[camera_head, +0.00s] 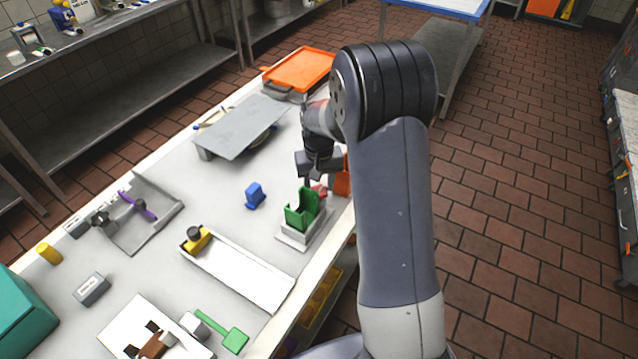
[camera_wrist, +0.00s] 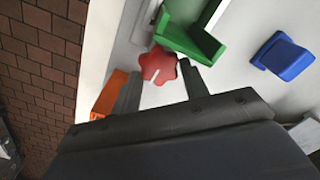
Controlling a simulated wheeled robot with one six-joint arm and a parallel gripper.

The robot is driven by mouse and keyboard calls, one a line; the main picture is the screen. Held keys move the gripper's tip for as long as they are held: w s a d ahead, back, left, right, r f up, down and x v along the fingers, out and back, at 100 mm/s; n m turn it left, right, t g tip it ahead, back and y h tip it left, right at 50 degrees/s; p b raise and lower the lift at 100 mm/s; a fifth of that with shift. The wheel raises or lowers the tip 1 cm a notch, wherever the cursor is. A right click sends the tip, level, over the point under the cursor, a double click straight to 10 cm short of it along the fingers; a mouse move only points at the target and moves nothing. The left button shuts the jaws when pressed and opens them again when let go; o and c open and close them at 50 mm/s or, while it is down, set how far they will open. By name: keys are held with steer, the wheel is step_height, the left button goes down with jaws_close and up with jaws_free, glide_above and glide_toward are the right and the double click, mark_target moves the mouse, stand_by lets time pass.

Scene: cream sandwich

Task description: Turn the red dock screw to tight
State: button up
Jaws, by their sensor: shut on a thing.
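The red dock screw (camera_wrist: 158,66) is a lobed knob with a pale slot mark, next to the green dock part (camera_wrist: 187,38) in the wrist view. My gripper (camera_wrist: 160,72) has one dark finger on each side of the knob and is shut on it. In the head view the red screw (camera_head: 321,191) is partly hidden by my gripper (camera_head: 318,180). The green part (camera_head: 301,210) stands upright on a pale grey base (camera_head: 291,238) near the table's right edge. The frames do not show how tight the screw is.
A blue block (camera_head: 255,194) stands left of the dock. An orange object (camera_head: 342,182) is close beside my gripper, at the table edge. A white tray (camera_head: 240,275) with a yellow piece (camera_head: 196,240) lies nearer. A raised grey plate (camera_head: 243,127) stands behind.

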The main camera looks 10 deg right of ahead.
mark_target(322, 189)
steer(key=m+b, duration=0.1)
steer(key=m, duration=0.3)
steer(key=shift+d, duration=0.1)
steer(key=m+b, duration=0.1)
steer(key=m, duration=0.2)
steer(key=shift+d+m, duration=0.1)
steer(key=shift+m, duration=0.3)
steer(key=m+b, duration=0.1)
steer(key=m, duration=0.3)
steer(key=shift+s, duration=0.1)
steer(key=shift+d+r+m, duration=0.1)
steer(key=shift+m, duration=2)
steer(key=o, duration=0.7)
steer(key=shift+s, duration=0.1)
step_height(322, 189, up, 11)
steer(key=b, duration=0.1)
